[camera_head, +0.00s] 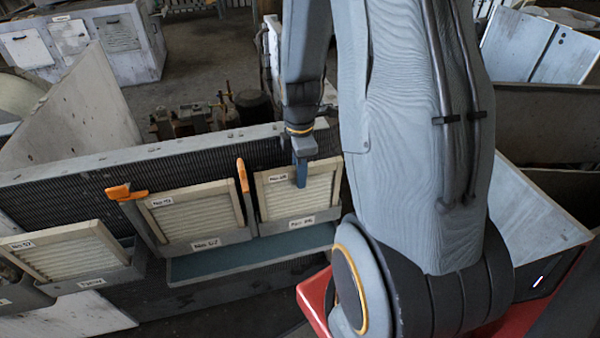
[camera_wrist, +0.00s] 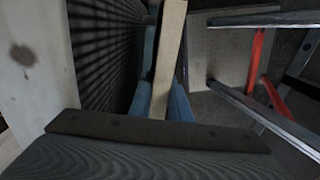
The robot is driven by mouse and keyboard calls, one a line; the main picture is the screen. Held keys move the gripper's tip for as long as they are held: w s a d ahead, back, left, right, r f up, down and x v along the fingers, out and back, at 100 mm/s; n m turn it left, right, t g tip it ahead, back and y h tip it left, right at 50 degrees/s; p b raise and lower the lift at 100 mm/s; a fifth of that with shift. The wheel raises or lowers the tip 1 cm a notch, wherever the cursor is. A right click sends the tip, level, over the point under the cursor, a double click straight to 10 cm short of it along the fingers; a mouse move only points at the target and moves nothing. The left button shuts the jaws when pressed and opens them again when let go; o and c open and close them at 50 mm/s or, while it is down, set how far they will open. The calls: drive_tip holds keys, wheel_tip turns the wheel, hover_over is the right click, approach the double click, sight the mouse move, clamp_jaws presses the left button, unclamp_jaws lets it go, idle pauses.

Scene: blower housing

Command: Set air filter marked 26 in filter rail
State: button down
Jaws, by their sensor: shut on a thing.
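A beige-framed air filter (camera_head: 322,190) with pale slats stands tilted at the rail at the right end of the row in the head view. Its small top label seems to read No.26, though it is blurred. The filter rail (camera_head: 285,226) below it has a label that also looks like No.26. The filter's lower edge appears at or inside this rail; I cannot tell how deep it sits. My gripper (camera_head: 301,175) is at the filter's top edge. In the wrist view its blue fingers (camera_wrist: 163,100) are shut on the beige frame edge (camera_wrist: 170,45).
Another filter (camera_head: 192,212) stands in the middle rail, and a third (camera_head: 70,252) is at the left. A teal-lined tray (camera_head: 250,252) lies below. A dark ribbed panel (camera_head: 60,205) stands behind.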

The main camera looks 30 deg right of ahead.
drive_tip(key=c, duration=1.6)
unclamp_jaws()
drive_tip(key=shift+o, duration=0.2)
drive_tip(key=shift+r+b, duration=0.35)
drive_tip(key=shift+r, duration=3.55)
drive_tip(key=shift+a+r+m, duration=0.1)
drive_tip(key=shift+a+m, duration=0.2)
drive_tip(key=shift+a, duration=0.05)
drive_tip(key=s+a+r+m, duration=0.2)
drive_tip(key=s+a+m, duration=0.5)
drive_tip(key=a+m, duration=0.5)
drive_tip(key=shift+s+m+t, duration=0.3)
drive_tip(key=shift+m, duration=0.8)
